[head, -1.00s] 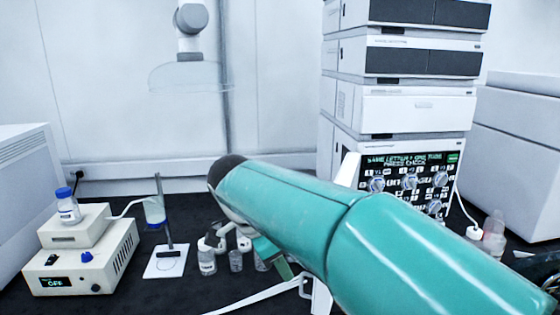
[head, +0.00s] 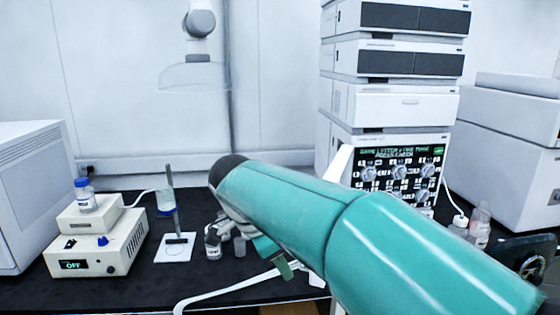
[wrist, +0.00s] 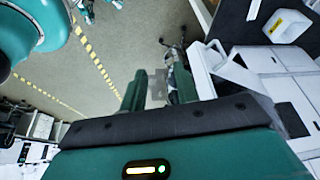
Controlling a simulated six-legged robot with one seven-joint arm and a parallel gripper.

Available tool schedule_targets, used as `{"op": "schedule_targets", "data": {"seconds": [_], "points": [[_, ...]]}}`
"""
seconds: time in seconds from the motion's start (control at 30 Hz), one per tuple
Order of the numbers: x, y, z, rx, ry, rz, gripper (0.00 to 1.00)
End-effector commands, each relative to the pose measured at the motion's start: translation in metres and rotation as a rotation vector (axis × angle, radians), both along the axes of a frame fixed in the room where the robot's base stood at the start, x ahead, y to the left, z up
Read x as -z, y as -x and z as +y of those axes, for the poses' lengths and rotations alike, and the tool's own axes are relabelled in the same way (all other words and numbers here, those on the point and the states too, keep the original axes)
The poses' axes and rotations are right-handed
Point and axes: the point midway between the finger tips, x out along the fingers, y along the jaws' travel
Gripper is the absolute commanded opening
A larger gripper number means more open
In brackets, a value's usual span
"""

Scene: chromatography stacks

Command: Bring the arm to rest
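My teal arm (head: 330,215) reaches across the middle of the head view, above the front part of the black bench. My gripper is mostly hidden behind it there; only green parts show below the arm. In the wrist view my gripper (wrist: 159,88) has two dark green fingers standing apart, with bare floor seen between them. Nothing is held between the fingers.
A stacked instrument (head: 390,104) with a control panel stands behind the arm. A beige device (head: 97,250), a small stand (head: 174,246) and small bottles (head: 213,244) occupy the bench's left and middle. A squeeze bottle (head: 480,222) is at right. The wrist view shows open floor (wrist: 120,45).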

Motion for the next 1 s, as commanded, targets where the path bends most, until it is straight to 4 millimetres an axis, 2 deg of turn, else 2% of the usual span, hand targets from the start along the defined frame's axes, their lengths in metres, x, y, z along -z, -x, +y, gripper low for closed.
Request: {"op": "schedule_targets", "data": {"seconds": [0.07, 0.47, 0.57, 0.73, 1.0], "points": [[-0.001, 0.001, -0.001, -0.007, 0.000, -0.001, 0.31], [0.000, 0.038, -0.048, -0.301, -0.012, 0.052, 0.31], [0.002, 0.054, -0.065, -0.403, -0.018, 0.061, 0.31], [0.012, 0.092, -0.101, -0.639, -0.026, 0.054, 0.31], [0.043, 0.153, -0.145, -1.030, 0.008, -0.030, 0.31]]}}
